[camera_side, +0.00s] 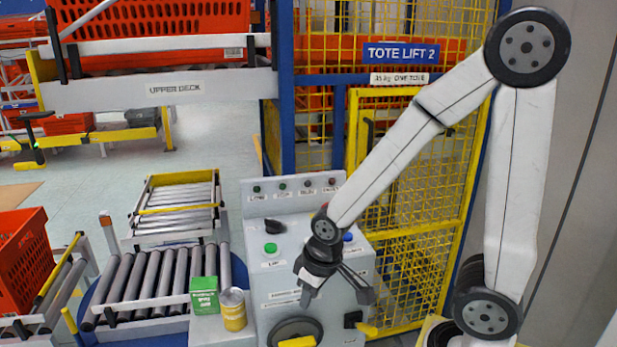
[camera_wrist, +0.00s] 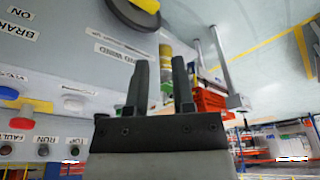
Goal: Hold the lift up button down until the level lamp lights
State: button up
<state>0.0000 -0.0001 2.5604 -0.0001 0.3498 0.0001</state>
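The grey control console (camera_side: 290,290) has a green button (camera_side: 270,248) at left and a blue button (camera_side: 348,238) at right. A row of small lamps tops the panel; the leftmost lamp (camera_side: 257,189) is dark green and does not look lit.
A black handwheel (camera_side: 296,330) is low on the console. A green box (camera_side: 204,295) and a yellow can (camera_side: 233,310) stand left of it. Roller conveyors (camera_side: 160,275) lie further left. The yellow mesh cage (camera_side: 420,190) is close behind my arm.

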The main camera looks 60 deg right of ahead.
grip_shut()
dwell(1.4)
